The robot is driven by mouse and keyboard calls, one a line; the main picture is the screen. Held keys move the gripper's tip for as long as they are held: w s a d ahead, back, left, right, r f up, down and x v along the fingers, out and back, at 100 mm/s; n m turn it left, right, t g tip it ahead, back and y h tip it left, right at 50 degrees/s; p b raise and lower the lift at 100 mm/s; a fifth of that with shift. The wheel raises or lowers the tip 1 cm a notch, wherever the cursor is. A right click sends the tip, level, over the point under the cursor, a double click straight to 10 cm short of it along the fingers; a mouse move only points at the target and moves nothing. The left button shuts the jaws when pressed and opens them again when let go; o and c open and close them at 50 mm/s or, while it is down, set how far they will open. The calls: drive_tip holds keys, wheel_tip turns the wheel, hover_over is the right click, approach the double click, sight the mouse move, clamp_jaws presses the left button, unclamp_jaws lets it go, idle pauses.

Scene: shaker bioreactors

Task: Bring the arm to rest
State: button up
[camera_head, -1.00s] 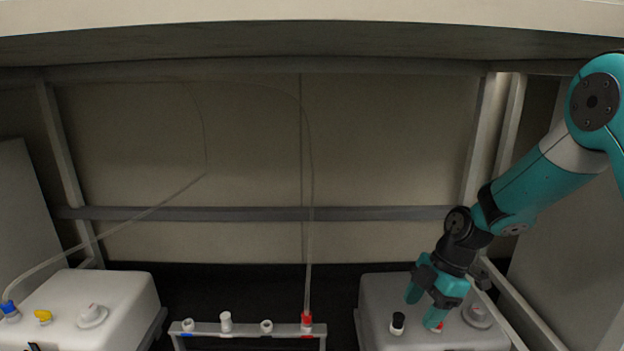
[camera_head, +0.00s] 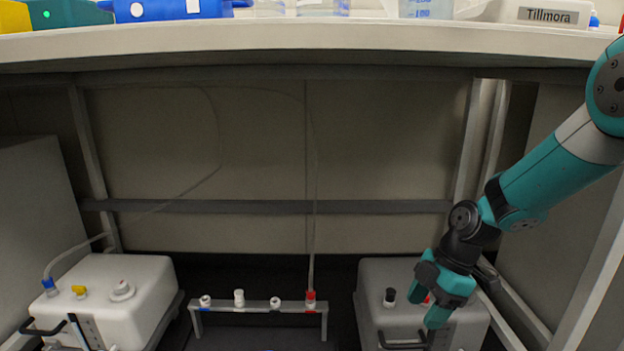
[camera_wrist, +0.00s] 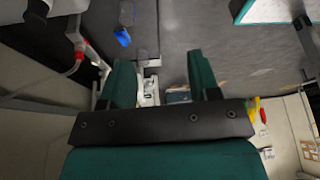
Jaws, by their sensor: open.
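My gripper (camera_head: 432,296) is teal and points downward at the lower right of the head view. It is over or in front of the white container on the right (camera_head: 370,290), near a red cap (camera_head: 427,299) that it partly hides. In the wrist view the two fingers of my gripper (camera_wrist: 162,82) stand apart with nothing between them. Whether the fingers touch the container cannot be told.
A bench top (camera_head: 300,45) spans above. A rack (camera_head: 258,305) with several caps stands in the middle, a thin tube rising from its red cap (camera_head: 310,296). Another white container (camera_head: 110,290) stands left. A frame post (camera_head: 478,140) is close to my arm.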

drive_tip(key=s+a+r+m+p, duration=0.35)
drive_tip(key=s+r, duration=0.25)
drive_tip(key=r, duration=0.4)
drive_tip(key=s+a+r+m+p, duration=0.2)
drive_tip(key=s+r+m+p, duration=0.15)
drive_tip(key=s+r, duration=0.45)
drive_tip(key=s+r+m+t+p, duration=0.1)
drive_tip(key=s+r+m+p, duration=0.5)
drive_tip(key=s+r, duration=0.45)
wheel_tip(320, 180, up, 38)
drive_tip(key=p, duration=3.7)
drive_tip(key=shift+w+a+f, duration=0.2)
drive_tip(key=shift+a, duration=0.15)
